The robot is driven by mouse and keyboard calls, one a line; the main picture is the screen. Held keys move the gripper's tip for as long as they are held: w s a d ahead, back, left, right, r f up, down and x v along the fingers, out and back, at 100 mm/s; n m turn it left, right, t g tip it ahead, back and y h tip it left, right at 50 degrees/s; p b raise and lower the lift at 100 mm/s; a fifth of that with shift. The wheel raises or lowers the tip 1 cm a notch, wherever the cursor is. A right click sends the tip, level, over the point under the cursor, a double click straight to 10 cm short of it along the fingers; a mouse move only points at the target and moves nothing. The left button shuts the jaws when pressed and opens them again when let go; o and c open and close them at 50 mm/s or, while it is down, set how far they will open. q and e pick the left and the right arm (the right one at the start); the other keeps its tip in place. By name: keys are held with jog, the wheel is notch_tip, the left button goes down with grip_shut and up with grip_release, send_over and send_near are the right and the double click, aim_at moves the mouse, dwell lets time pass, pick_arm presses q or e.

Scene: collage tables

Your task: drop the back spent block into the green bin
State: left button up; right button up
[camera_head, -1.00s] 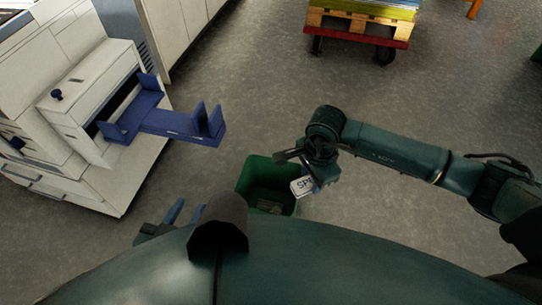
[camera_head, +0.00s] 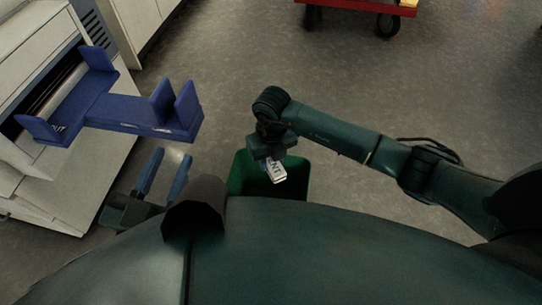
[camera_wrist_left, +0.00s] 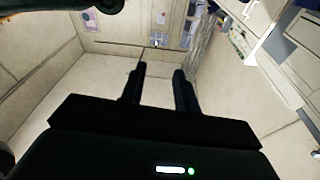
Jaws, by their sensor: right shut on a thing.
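A white block with dark lettering (camera_head: 276,171) is held by my right gripper (camera_head: 270,157), which is shut on it. The block is over the opening of the green bin (camera_head: 298,175), in front of my body. The bin's lower part is hidden behind my body and its inside is mostly covered by the gripper and block. My left gripper (camera_head: 163,175) is open and empty, left of the bin, with its fingers apart; its fingers also show in the left wrist view (camera_wrist_left: 158,85).
A blue holder (camera_head: 125,108) with upright walls juts from a pale machine (camera_head: 45,185) at the left. A red cart (camera_head: 355,8) stands at the far top. The grey floor between is clear.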

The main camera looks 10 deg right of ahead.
notch_tip(320, 180, down, 3)
jog(key=shift+r+b, duration=0.1)
jog(key=shift+b, duration=0.8)
pick_arm(q)
jog(key=shift+w+d+r+h+b, duration=0.15)
jog(key=shift+d+h+b, duration=0.1)
jog(key=shift+h+b, duration=0.35)
pick_arm(e)
jog(key=shift+f, duration=0.75)
pick_arm(q)
jog(key=shift+r, duration=0.1)
